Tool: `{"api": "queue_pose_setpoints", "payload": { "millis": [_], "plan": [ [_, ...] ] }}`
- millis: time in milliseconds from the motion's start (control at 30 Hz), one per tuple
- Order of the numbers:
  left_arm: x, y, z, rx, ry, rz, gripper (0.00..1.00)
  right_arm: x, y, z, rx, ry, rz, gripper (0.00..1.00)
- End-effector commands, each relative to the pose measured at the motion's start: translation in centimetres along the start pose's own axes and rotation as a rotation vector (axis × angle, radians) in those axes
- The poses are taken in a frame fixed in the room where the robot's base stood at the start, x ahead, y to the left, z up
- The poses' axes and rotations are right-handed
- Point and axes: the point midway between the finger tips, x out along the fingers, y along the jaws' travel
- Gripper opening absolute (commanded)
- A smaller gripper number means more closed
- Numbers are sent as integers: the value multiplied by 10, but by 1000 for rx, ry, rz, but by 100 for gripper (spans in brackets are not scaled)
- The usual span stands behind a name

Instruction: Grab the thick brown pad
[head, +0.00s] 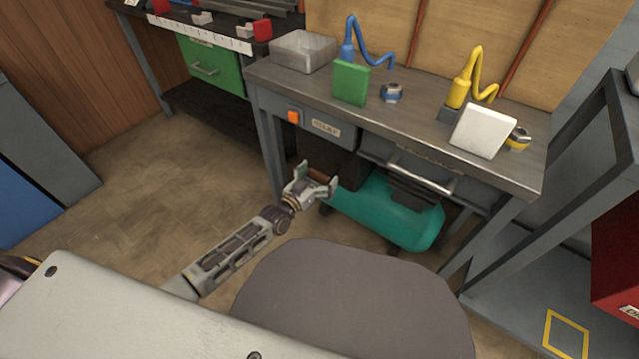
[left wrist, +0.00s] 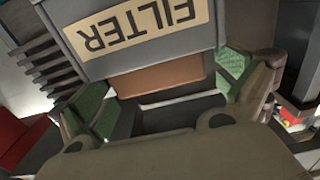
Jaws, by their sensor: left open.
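The thick brown pad (left wrist: 160,76) shows in the left wrist view as a flat brown block just under the box labelled FILTER (left wrist: 140,30). In the head view a small brown part of the pad (head: 321,173) shows between my left gripper's fingers. My left gripper (head: 317,177) is open below the front of the workbench. In the left wrist view its green-lined fingers (left wrist: 165,92) stand on either side of the pad; I see no clear contact. The pad's upper part is hidden by the filter box. My right gripper is not in view.
The workbench (head: 420,125) holds a grey tray (head: 303,50), a green block (head: 351,83), a white block (head: 482,131), and blue and yellow hoses. A teal tank (head: 390,210) sits under it. A grey round seat (head: 350,305) stands in front. Floor to the left is clear.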

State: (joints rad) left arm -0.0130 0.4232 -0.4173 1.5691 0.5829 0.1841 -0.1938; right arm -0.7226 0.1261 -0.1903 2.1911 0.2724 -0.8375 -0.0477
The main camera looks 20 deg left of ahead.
Motion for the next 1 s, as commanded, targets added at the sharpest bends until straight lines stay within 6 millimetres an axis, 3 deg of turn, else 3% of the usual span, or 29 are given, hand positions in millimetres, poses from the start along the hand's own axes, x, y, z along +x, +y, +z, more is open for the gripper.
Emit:
{"api": "queue_pose_setpoints", "payload": {
  "millis": [167, 467, 1000],
  "plan": [
    [0, 0, 0, 0, 0, 0, 99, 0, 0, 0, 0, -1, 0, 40],
    [0, 0, 0, 0, 0, 0, 60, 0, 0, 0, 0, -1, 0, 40],
    [0, 0, -6, 0, 1, 0, 59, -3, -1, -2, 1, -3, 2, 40]
  ]
}}
